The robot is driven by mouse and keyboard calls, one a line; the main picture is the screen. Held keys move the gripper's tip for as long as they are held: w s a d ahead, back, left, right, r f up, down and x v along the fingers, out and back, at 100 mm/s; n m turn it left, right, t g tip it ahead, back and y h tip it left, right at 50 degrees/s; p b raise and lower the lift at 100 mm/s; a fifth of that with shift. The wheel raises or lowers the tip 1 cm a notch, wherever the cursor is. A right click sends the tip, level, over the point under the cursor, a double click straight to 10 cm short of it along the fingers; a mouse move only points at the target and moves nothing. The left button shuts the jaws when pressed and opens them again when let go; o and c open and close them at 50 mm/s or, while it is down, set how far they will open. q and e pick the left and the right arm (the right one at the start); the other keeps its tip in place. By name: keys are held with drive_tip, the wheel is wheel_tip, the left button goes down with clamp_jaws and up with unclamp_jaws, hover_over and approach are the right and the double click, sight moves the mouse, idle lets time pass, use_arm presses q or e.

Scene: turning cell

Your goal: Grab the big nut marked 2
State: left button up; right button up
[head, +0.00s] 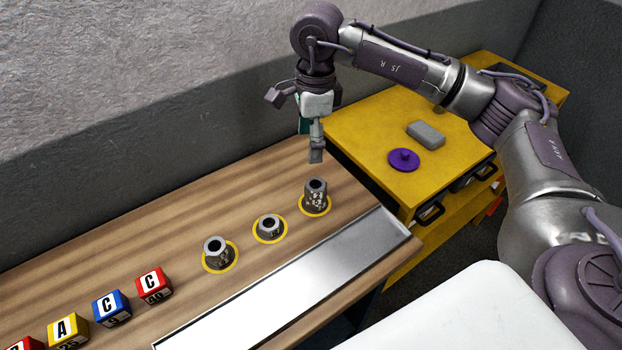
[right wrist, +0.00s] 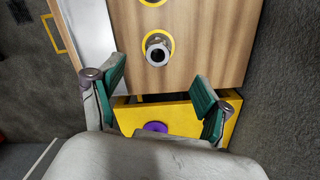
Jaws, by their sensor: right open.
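Three grey metal nuts stand on yellow rings on the wooden bench. The tall nut (head: 315,194) is at the right end, a low nut (head: 269,227) is in the middle, and a medium nut (head: 216,251) is at the left. Their marks are too small to read, so I cannot tell which is marked 2. My right gripper (head: 297,126) is open and empty, above and behind the tall nut and apart from it. In the right wrist view, the tall nut (right wrist: 158,49) shows beyond my spread green-padded fingers (right wrist: 160,80). My left gripper is not in view.
A metal tray (head: 290,285) lies along the bench front. Lettered blocks (head: 111,307) stand at the left. A yellow cabinet (head: 360,126) at the bench's right end carries a purple lid (head: 403,160) and a grey block (head: 426,134). A grey wall (head: 130,90) runs behind the bench.

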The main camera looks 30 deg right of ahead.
drive_tip(key=d, duration=0.2)
drive_tip(key=p, duration=0.2)
hover_over(315, 183)
drive_tip(key=shift+h, duration=0.4)
drive_tip(key=f, duration=0.7)
drive_tip(key=shift+d+f, duration=0.2)
drive_tip(key=shift+d, duration=0.05)
drive_tip(key=shift+s+a+f+p, duration=0.1)
drive_tip(key=shift+s+f+p, duration=0.05)
drive_tip(key=shift+f+p, duration=0.4)
wheel_tip(315, 183, down, 4)
drive_tip(key=shift+a+r+p, duration=0.15)
drive_tip(key=shift+r+p, duration=0.05)
drive_tip(key=shift+p, duration=0.8)
drive_tip(key=shift+f, duration=0.45)
drive_tip(key=c, duration=1.3)
drive_tip(key=shift+c, duration=0.5)
drive_tip(key=shift+r, duration=0.15)
